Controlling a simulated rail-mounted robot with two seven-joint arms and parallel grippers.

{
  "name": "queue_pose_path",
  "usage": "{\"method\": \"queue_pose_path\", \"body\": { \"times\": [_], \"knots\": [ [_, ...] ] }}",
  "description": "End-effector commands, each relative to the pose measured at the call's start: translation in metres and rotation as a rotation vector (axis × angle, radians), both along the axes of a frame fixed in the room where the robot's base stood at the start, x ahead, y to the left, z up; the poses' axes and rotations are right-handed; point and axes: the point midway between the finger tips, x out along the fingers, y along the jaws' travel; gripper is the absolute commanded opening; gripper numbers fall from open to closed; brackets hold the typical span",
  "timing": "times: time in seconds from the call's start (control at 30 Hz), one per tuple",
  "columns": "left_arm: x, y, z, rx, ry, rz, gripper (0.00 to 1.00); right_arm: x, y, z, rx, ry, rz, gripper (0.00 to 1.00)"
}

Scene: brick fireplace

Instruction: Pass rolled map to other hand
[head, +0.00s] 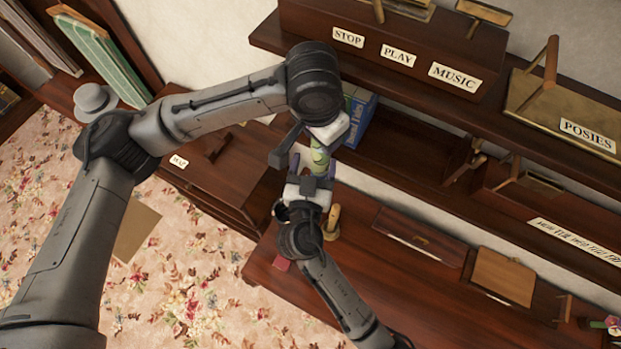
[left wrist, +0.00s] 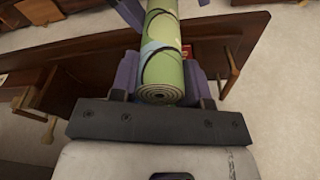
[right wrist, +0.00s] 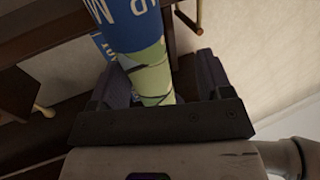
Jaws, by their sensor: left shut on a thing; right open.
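The rolled map (head: 320,157) is a green tube with dark curved lines, held in the air between my two grippers in the head view. My left gripper (head: 322,143) is shut on it from above. In the left wrist view the roll (left wrist: 164,62) lies between the fingers, its spiral end toward the camera, and the other gripper's fingers show at the top. My right gripper (head: 313,178) is open, just below. In the right wrist view the map (right wrist: 150,72) stands between its spread fingers, with a blue lettered part above; I cannot tell whether they touch.
A blue box or book (head: 358,118) stands behind the grippers. A wooden desk (head: 375,290) is below, with a small wooden peg (head: 331,224) near my right gripper. A grey hat (head: 95,100) sits at the left.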

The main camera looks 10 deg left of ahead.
Motion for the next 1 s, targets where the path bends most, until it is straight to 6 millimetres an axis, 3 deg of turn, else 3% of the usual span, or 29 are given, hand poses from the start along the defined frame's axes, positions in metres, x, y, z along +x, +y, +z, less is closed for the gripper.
{"method": "queue_pose_path", "body": {
  "times": [0.2,0.57,1.0],
  "knots": [
    [0.0,0.0,0.0,-0.001,-0.001,0.0,0.01,0.014,-0.001,0.0,-0.002,0.0,-0.001,0.72],
    [0.0,0.0,0.0,-0.001,-0.001,0.0,0.01,0.017,-0.001,0.0,-0.001,0.001,-0.001,0.72],
    [0.0,-0.002,0.001,-0.005,-0.001,-0.004,0.01,0.016,0.001,0.0,0.0,0.0,0.005,0.32]
  ]
}}
